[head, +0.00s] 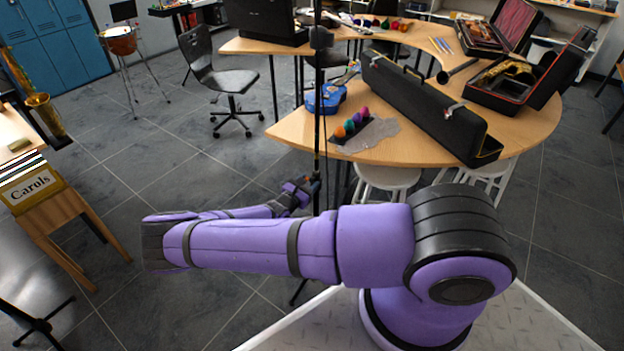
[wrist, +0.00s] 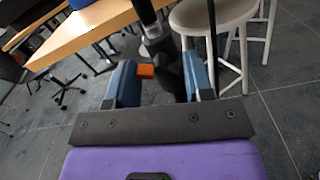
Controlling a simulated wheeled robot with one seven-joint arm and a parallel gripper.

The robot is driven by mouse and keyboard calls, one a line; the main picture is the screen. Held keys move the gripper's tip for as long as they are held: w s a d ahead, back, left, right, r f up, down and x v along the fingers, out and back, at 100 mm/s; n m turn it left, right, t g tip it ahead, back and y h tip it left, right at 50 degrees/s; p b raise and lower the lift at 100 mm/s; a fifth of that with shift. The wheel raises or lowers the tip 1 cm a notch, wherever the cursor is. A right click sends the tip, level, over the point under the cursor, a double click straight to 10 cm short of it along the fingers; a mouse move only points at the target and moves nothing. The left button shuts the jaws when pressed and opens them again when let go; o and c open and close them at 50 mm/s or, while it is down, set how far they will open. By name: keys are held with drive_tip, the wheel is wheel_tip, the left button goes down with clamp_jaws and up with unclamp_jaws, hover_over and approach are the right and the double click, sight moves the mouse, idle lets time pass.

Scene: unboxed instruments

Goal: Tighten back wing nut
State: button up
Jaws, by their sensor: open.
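A black stand with a tall thin pole (head: 317,110) rises in front of my arm in the head view. In the wrist view its dark post and joint (wrist: 158,45) come down between my two blue fingers. A small orange tab (wrist: 145,71), which looks like the wing nut, sticks out from the dark joint. It lies between the fingers, nearer the left one. My gripper (wrist: 158,78) is open around the joint, with a visible gap beside the right finger. In the head view my gripper (head: 303,190) is small beside the pole; the wing nut cannot be made out there.
A curved wooden table (head: 400,150) stands behind the pole, bearing a long black case (head: 425,105), a blue instrument (head: 325,98) and colored egg-shaped things (head: 350,122). White stools (head: 388,177) stand under its edge. A Carols box (head: 30,185) is at left.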

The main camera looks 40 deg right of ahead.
drive_tip(key=shift+w+d, duration=0.1)
drive_tip(key=shift+d, duration=0.2)
drive_tip(key=c, duration=0.6)
drive_tip(key=shift+o, duration=0.2)
